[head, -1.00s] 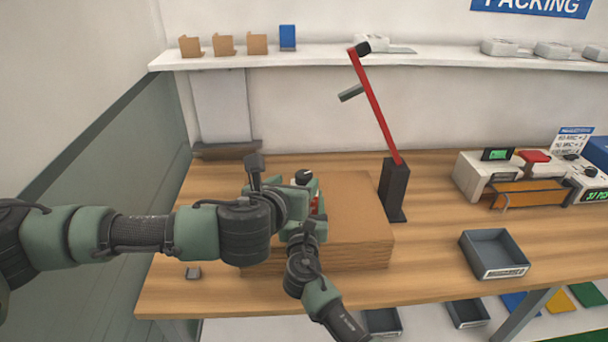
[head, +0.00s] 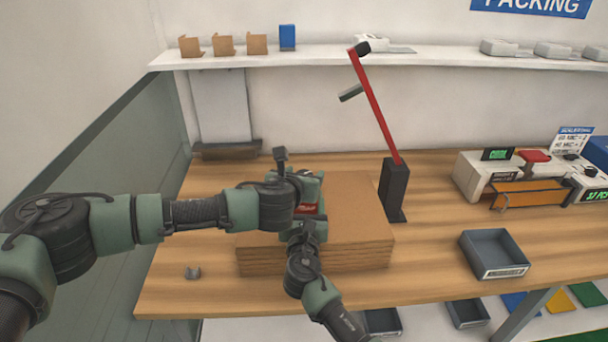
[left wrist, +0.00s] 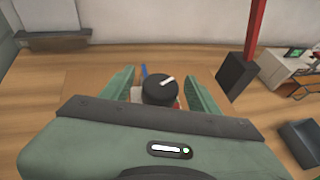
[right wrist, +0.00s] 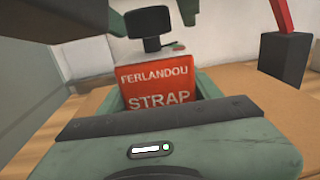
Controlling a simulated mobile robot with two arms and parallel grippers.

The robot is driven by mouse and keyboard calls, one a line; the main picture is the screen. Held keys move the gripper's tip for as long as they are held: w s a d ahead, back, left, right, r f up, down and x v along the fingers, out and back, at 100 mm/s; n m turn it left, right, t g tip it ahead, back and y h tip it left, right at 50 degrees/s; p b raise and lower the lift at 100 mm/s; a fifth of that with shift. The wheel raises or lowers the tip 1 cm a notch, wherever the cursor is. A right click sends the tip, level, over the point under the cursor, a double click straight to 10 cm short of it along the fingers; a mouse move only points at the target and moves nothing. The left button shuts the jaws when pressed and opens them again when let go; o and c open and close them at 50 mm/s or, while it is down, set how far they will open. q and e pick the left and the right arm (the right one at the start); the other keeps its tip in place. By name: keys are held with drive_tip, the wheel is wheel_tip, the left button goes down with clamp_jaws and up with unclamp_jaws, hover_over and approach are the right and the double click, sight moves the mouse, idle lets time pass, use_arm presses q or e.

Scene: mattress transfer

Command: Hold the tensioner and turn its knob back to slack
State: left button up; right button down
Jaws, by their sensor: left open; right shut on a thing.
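The tensioner is a red block (right wrist: 158,85) lettered "FERLANDOU STRAP"; a bit of its red side (head: 308,207) shows in the head view. My right gripper (right wrist: 157,75) is shut on its body, a finger on each side. A black knob (right wrist: 152,44) stands on top. In the left wrist view the knob (left wrist: 158,92) is seen from above, its white pointer mark toward the upper right. My left gripper (left wrist: 162,78) is open over the knob, with a gap to each finger. In the head view my left gripper (head: 308,184) hides the knob.
Stacked brown cardboard (head: 350,255) lies under the grippers. A black post (head: 394,190) with a red lever (head: 375,105) stands just right. A grey tray (head: 494,254) and a sealing machine (head: 490,175) are farther right. A small grey clip (head: 193,272) lies front left.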

use_arm(q)
drive_tip(key=shift+c, duration=0.3)
clamp_jaws()
drive_tip(key=shift+n+y, duration=0.3)
drive_tip(key=shift+y, duration=0.1)
drive_tip(key=n+y, duration=0.3)
drive_tip(key=y, duration=0.1)
drive_tip(key=shift+d+n+t, duration=0.1)
drive_tip(key=shift+n+t, duration=0.2)
drive_tip(key=n+g+y, duration=0.1)
drive_tip(key=n+y, duration=0.3)
drive_tip(key=y, duration=0.1)
drive_tip(key=shift+w+n+y, duration=0.1)
drive_tip(key=shift+n+y, duration=0.2)
drive_tip(key=shift+n, duration=0.1)
drive_tip(key=shift+g, duration=0.3)
